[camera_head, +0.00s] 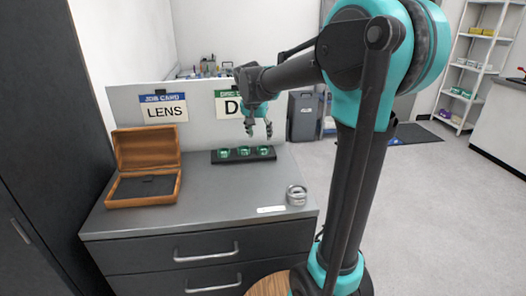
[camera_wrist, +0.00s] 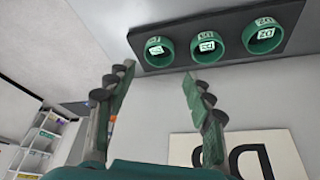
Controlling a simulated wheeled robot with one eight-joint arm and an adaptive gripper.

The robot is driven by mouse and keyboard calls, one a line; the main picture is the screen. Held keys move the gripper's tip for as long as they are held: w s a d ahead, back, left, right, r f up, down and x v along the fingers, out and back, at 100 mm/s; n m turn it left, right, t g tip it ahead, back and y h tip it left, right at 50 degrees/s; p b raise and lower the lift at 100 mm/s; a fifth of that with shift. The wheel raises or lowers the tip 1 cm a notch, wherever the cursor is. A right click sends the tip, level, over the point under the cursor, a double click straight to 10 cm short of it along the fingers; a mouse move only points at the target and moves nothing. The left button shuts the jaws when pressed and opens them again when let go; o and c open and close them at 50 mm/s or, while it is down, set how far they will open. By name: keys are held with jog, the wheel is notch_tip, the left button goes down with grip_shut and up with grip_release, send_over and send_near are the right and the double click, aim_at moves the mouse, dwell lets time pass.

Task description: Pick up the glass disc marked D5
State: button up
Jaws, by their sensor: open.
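A black rack (camera_head: 216,160) on the grey bench holds three green-rimmed discs in a row: left (camera_head: 223,154), middle (camera_head: 243,151) and right (camera_head: 262,151). The wrist view shows the rack (camera_wrist: 222,22) upside down along its top, with the three discs (camera_wrist: 159,52) (camera_wrist: 207,47) (camera_wrist: 264,36). Each has a small white label, but I cannot read surely which is D5. My gripper (camera_head: 260,135) is open and empty, above and behind the rack's right end. Its spread fingers (camera_wrist: 150,95) show apart from the discs in the wrist view.
An open wooden box (camera_head: 143,199) stands at the left. A round metal item (camera_head: 296,195) and white strip (camera_head: 271,209) lie near the front right. A LENS card (camera_head: 163,108) and a partly hidden D card (camera_head: 227,106) hang on the back panel. The bench middle is clear.

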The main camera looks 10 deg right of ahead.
aim_at(263, 148)
jog(key=shift+x, duration=4)
jog(key=shift+s, duration=0.15)
jog(key=shift+c, duration=0.3)
jog(key=c, duration=0.9)
jog(key=shift+o, duration=0.2)
